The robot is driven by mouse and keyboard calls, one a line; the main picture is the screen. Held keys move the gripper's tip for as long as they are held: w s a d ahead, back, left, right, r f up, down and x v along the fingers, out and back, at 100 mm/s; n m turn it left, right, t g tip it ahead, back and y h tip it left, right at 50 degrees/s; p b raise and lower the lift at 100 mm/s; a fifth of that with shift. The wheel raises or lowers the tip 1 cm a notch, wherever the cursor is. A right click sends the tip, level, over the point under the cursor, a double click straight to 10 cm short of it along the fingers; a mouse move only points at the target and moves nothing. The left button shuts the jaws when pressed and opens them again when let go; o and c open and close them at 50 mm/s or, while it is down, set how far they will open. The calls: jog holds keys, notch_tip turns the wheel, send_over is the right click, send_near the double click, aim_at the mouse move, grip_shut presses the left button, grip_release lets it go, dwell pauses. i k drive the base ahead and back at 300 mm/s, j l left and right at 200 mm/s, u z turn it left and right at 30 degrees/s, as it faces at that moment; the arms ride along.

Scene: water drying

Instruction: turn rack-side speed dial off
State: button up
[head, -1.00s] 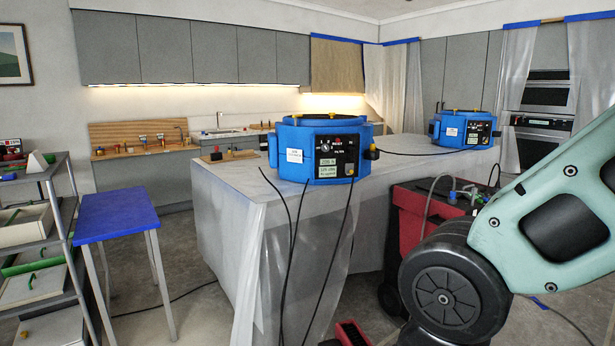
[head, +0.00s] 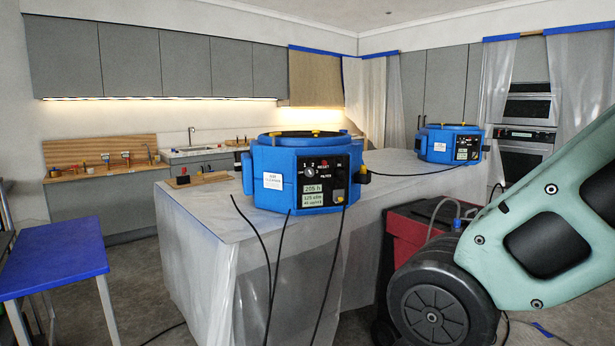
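A blue machine (head: 262,192) with a black control panel stands on the near part of the plastic-covered island. Its panel carries a speed dial (head: 310,171) with marks 1 and 2 around it, a red reset mark and a filter label. The dial's exact setting is too small to tell. A second blue machine (head: 436,146) with a similar panel stands farther back on the island; its dial is too small to read. Which of the two is the rack-side one I cannot tell from this view alone. My arm fills the right side; my gripper is out of frame.
The island (head: 205,215) is draped in clear plastic, with black cables hanging down its front. A blue-topped table (head: 55,257) stands at the left. A red and black case (head: 405,235) stands right of the island, partly behind my arm. Floor shows between table and island.

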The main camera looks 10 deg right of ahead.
aim_at(309, 172)
jog(key=j+z, duration=0.1)
jog(key=j, duration=0.45)
jog(key=j+z, duration=0.15)
jog(key=j, duration=0.4)
jog(key=k+j+z, duration=0.1)
jog(key=j, duration=0.45)
jog(key=i+j+z, duration=0.15)
jog(key=j, duration=0.25)
jog(key=i+j+z, duration=0.15)
jog(key=j, duration=0.25)
jog(key=i+j+z, duration=0.15)
jog(key=j, duration=0.25)
jog(key=j+z, duration=0.15)
jog(key=j, duration=0.25)
jog(key=i+j+z, duration=0.45)
jog(key=i+j, duration=0.7)
jog(key=i, duration=0.1)
